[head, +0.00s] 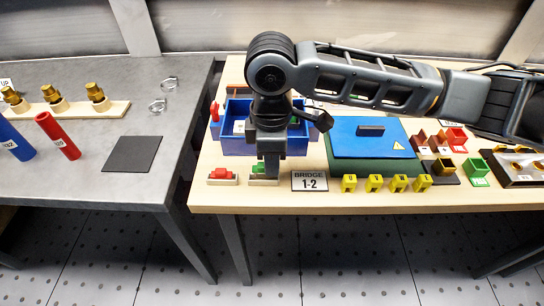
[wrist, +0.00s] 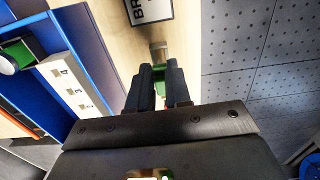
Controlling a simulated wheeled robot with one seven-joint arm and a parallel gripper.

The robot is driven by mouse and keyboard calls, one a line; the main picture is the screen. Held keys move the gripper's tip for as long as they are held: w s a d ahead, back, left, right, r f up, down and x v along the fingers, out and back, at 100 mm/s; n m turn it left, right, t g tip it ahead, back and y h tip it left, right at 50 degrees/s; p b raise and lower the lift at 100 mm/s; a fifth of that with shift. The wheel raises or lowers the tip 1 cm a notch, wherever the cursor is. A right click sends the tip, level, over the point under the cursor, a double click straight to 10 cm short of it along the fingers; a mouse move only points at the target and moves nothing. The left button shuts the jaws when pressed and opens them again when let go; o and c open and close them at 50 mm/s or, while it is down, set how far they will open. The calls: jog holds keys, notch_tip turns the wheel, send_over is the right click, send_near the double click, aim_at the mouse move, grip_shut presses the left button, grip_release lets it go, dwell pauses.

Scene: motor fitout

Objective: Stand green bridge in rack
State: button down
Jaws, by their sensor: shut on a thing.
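My gripper (head: 268,174) points straight down at the front edge of the wooden bench, left of the "BRIDGE 1-2" sign. Its fingers are shut on the green bridge (head: 256,168). In the wrist view the green bridge (wrist: 160,82) shows between the two dark fingers, with a metal end sticking out beyond them. The bridge is at a low pale base (head: 258,182); I cannot tell whether it is seated there or just lifted. A red piece (head: 221,172) sits on a similar base to the left. I cannot tell for sure which part is the rack.
The "BRIDGE 1-2" sign (head: 310,181) stands just right of the gripper. Behind is a blue open box (head: 238,144); a white numbered strip (wrist: 72,88) shows there. Right are a blue-lidded case (head: 368,140) and several yellow pieces (head: 374,183). A grey table (head: 100,190) stands left, across a gap.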

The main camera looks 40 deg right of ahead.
jog(key=shift+f+b, duration=0.5)
jog(key=shift+f, duration=0.5)
jog(key=c, duration=1)
grip_release()
jog(key=shift+r, duration=3.95)
